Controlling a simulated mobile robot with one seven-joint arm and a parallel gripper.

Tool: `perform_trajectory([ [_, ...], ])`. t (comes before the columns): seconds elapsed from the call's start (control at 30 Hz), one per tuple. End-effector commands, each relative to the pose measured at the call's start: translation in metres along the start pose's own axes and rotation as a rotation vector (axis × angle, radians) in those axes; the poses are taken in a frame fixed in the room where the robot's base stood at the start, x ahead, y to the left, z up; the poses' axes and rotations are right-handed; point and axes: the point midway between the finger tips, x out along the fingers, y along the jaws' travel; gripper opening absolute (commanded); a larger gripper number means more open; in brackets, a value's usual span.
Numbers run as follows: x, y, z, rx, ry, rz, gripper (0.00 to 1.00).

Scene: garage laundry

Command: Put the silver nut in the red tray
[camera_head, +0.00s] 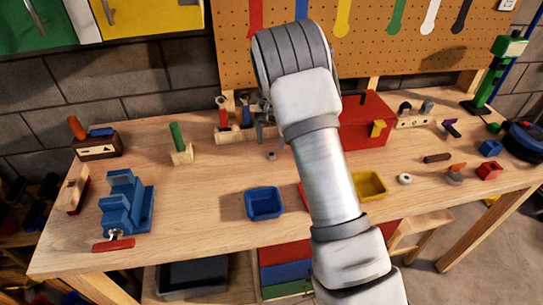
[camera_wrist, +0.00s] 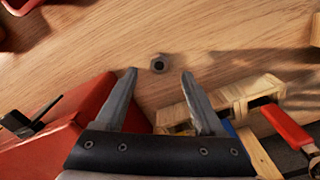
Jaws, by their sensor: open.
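The silver nut (camera_head: 271,156) lies flat on the wooden workbench. In the wrist view the nut (camera_wrist: 158,64) shows just beyond the fingertips, about midway between them. My gripper (camera_wrist: 159,75) is open with nothing between its fingers. In the head view my gripper (camera_head: 265,128) is small and partly hidden by my arm, on the back side of the nut. The red tray (camera_head: 303,196) is mostly hidden behind my forearm, with only a sliver of its left edge showing between the blue and yellow trays. A red rim at the wrist view's top left corner may be this tray.
A blue tray (camera_head: 264,203) and a yellow tray (camera_head: 369,185) stand near the bench front. A red toolbox (camera_head: 365,122) and a wooden tool rack (camera_wrist: 240,92) stand close to my gripper. A blue vise (camera_head: 126,203) is at the left. Bench around the nut is bare.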

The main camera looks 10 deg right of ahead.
Motion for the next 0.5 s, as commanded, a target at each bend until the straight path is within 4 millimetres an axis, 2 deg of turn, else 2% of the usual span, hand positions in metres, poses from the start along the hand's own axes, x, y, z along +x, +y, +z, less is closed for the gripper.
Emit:
perform_trajectory([
  [0.3, 0.041, 0.001, 0.001, -0.001, -0.002, 0.002, 0.71],
  [0.5, 0.052, 0.001, 0.000, 0.000, 0.000, 0.000, 0.71],
])
